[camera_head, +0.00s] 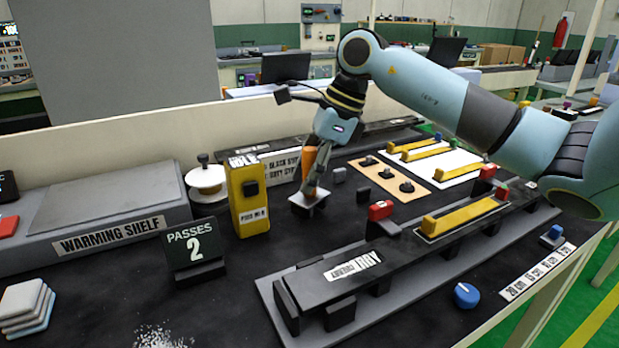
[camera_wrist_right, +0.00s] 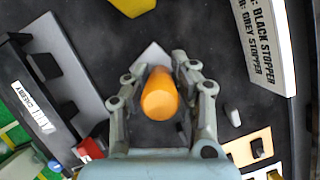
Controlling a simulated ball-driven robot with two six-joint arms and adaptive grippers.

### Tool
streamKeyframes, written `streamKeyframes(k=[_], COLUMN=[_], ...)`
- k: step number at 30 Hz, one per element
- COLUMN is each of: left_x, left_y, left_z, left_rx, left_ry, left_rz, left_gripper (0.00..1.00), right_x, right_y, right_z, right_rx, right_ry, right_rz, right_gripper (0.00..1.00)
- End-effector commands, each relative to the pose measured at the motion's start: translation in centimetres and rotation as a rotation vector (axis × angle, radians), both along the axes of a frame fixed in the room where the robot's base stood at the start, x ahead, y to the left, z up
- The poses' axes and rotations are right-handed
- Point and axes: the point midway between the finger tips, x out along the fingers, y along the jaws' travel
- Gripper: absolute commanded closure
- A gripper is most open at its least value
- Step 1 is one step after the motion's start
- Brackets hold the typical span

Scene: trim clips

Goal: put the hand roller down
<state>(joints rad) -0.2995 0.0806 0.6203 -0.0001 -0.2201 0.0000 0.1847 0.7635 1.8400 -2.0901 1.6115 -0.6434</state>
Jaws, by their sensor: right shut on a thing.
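The hand roller's orange handle (camera_head: 309,160) is held in my right gripper (camera_head: 312,185), which is shut on it, in the middle of the table. The handle stands roughly upright, and its orange end also shows between the fingers in the right wrist view (camera_wrist_right: 161,97). A flat light-grey piece (camera_head: 308,204) is at the lower end, low over the dark table top. I cannot tell whether it is part of the roller or a rest beneath it, or whether it touches. My left gripper is not in view.
A yellow box marked IDLE (camera_head: 247,195) stands just left of the roller. A black-and-grey jig (camera_head: 375,266) with a red block (camera_head: 380,210) lies in front and right. A tan board with dark knobs (camera_head: 388,176) is at right.

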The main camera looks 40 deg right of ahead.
Motion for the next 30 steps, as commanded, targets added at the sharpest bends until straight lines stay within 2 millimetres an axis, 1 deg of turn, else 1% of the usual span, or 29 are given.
streamKeyframes(k=[1,3,10,24,28,29,30], left_x=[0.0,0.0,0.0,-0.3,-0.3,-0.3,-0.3], left_y=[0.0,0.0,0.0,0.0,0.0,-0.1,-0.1], left_z=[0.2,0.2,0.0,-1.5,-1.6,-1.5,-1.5], left_rx=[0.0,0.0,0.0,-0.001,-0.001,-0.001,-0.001], left_ry=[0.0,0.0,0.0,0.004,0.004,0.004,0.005], left_rz=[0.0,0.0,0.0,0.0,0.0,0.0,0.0], left_gripper=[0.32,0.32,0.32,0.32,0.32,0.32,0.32], right_x=[0.0,0.0,0.0,-0.1,-0.2,-0.2,-0.2], right_y=[0.0,0.0,0.0,-0.1,-0.1,-0.1,-0.1], right_z=[-0.6,-1.0,-1.0,-2.4,-2.5,-2.6,-2.6], right_rx=[0.002,0.0,-0.001,0.0,0.0,0.0,0.0], right_ry=[0.001,-0.001,-0.002,0.004,0.007,0.009,0.009], right_rz=[-0.001,0.0,0.0,-0.002,-0.003,-0.004,-0.004], right_gripper=[1.0,1.0,1.0,1.0,1.0,0.73,0.68])
